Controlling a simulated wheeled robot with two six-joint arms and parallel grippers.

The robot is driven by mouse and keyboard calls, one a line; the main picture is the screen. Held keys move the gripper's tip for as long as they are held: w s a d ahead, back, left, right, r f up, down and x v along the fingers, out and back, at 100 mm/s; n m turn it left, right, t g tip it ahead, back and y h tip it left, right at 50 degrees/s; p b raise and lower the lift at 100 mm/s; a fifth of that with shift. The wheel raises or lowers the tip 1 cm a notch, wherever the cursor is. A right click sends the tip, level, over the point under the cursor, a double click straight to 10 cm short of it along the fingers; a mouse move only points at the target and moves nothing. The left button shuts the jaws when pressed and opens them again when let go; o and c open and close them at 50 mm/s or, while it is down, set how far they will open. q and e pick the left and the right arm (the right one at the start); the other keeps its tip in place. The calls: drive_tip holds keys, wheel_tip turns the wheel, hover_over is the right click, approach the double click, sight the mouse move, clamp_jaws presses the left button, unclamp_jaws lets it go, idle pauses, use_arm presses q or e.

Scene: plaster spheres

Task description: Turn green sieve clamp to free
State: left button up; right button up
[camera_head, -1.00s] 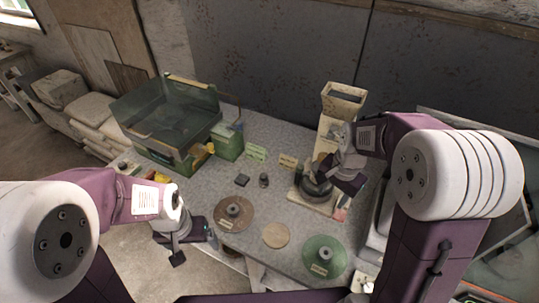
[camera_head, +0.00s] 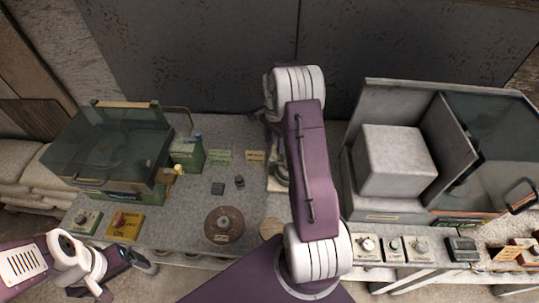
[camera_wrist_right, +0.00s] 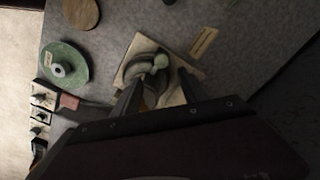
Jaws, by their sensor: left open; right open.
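In the head view my right arm hides the gripper and most of the fitting; only an edge of the cream plate (camera_head: 275,184) shows. My left gripper (camera_head: 126,278) is open and empty at the lower left, away from the fitting.
A green glass-lidded case (camera_head: 108,150) stands at the left, with a green knob panel (camera_head: 87,221) and a yellow panel with a red knob (camera_head: 124,226) before it. A brown disc (camera_head: 224,225) lies mid-table. A grey machine (camera_head: 395,160) with front knobs stands at the right.

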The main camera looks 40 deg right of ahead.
drive_tip(key=p, duration=0.2)
hover_over(272, 159)
wheel_tip(272, 159, down, 5)
drive_tip(key=shift+w+a+r, duration=0.1)
drive_tip(key=shift+a, duration=0.05)
drive_tip(key=f, duration=0.2)
drive_tip(key=f+p, duration=0.1)
drive_tip(key=f, duration=0.1)
drive_tip(key=shift+d+f, duration=0.1)
drive_tip(key=shift+d, duration=0.25)
drive_tip(key=shift+a, duration=0.15)
drive_tip(key=shift+c, duration=0.9)
clamp_jaws()
